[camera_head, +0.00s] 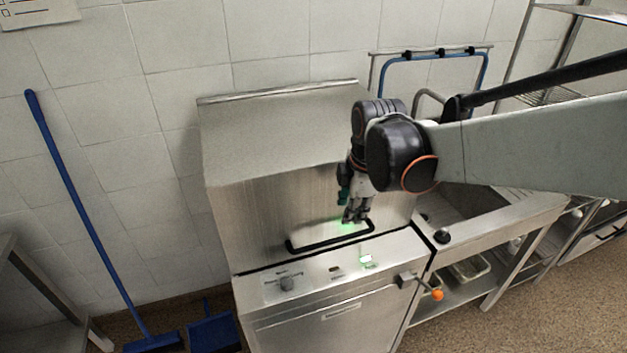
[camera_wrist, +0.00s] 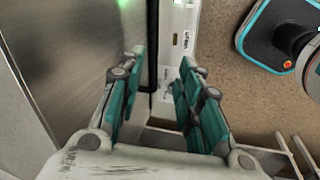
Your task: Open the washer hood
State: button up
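The washer hood (camera_head: 270,140) is a stainless steel cover that sits down on the washer body (camera_head: 330,315). Its black bar handle (camera_head: 310,245) runs along the lower front. My gripper (camera_head: 353,218) points down at the handle's right end in the head view; contact cannot be told. In the wrist view my gripper (camera_wrist: 158,75) has its two green-padded fingers apart. The hood's steel face (camera_wrist: 85,50) fills the left there. A dark vertical strip shows between the fingers; I cannot tell whether it is the handle or the hood's lower edge.
The control panel (camera_head: 325,272) with a knob and a green light lies below the handle. A sink counter (camera_head: 500,220) adjoins on the right. A blue broom (camera_head: 80,200) leans on the tiled wall at left, with a blue dustpan (camera_head: 212,330) on the floor.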

jog(key=w+a+f+n, duration=0.1)
jog(key=a+n, duration=0.1)
jog(key=b, duration=0.4)
send_near(333, 239)
jog(key=shift+g, duration=0.3)
jog(key=f, duration=0.2)
jog(key=w+f, duration=0.1)
jog(key=f, duration=0.5)
jog(key=shift+w+a, duration=0.35)
jog(key=shift+w, duration=0.05)
grip_shut()
